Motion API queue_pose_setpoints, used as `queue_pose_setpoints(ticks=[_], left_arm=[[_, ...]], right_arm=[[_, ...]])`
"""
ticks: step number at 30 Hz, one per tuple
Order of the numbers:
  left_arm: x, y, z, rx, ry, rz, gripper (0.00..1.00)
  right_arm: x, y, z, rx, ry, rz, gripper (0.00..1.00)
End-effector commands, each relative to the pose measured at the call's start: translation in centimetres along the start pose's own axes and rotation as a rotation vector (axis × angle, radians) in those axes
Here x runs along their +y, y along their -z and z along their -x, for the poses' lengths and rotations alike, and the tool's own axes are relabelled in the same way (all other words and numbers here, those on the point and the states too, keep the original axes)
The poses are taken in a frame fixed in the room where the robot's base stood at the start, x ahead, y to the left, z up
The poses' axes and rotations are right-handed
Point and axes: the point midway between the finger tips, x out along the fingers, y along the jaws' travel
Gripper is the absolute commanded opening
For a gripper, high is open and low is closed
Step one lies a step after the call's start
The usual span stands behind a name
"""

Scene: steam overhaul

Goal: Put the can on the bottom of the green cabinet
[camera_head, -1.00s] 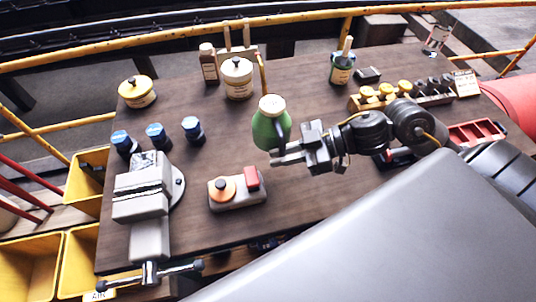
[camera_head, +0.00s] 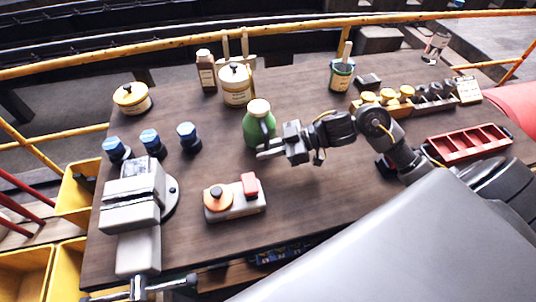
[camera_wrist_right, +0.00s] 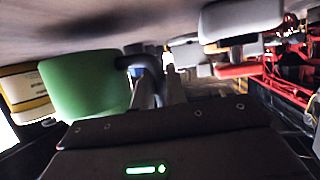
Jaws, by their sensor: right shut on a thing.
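The green can (camera_head: 257,131) with its cream lid is upright over the middle of the wooden bench. My right gripper (camera_head: 268,151) is shut on the can's dark handle, at the side toward the front right. In the right wrist view the can's green body (camera_wrist_right: 85,85) fills the left, and the dark handle passes between the fingertips (camera_wrist_right: 148,72). I cannot tell whether the can's base touches the bench. The green cabinet is not in view. My left gripper is not in view.
On the bench (camera_head: 310,200) are a grey vise (camera_head: 135,200), several blue-capped bottles (camera_head: 150,138), a control box (camera_head: 235,205), a white jar (camera_head: 236,88), a brush pot (camera_head: 341,75) and a red tray (camera_head: 468,145). A yellow rail (camera_head: 300,22) runs behind.

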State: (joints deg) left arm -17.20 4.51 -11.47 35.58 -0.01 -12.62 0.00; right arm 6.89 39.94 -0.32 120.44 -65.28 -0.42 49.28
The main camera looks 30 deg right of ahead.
Motion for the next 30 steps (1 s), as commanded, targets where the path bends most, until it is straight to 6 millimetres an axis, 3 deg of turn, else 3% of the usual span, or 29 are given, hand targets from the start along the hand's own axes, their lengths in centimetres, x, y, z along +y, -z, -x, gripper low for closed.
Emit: queue_pose_setpoints(ticks=[5,30], left_arm=[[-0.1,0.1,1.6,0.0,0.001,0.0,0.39],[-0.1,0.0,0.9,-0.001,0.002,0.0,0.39]], right_arm=[[-0.2,-1.4,-0.5,-0.001,0.003,-0.005,0.0],[-0.4,-3.2,-1.3,-0.004,0.007,-0.005,0.0]])
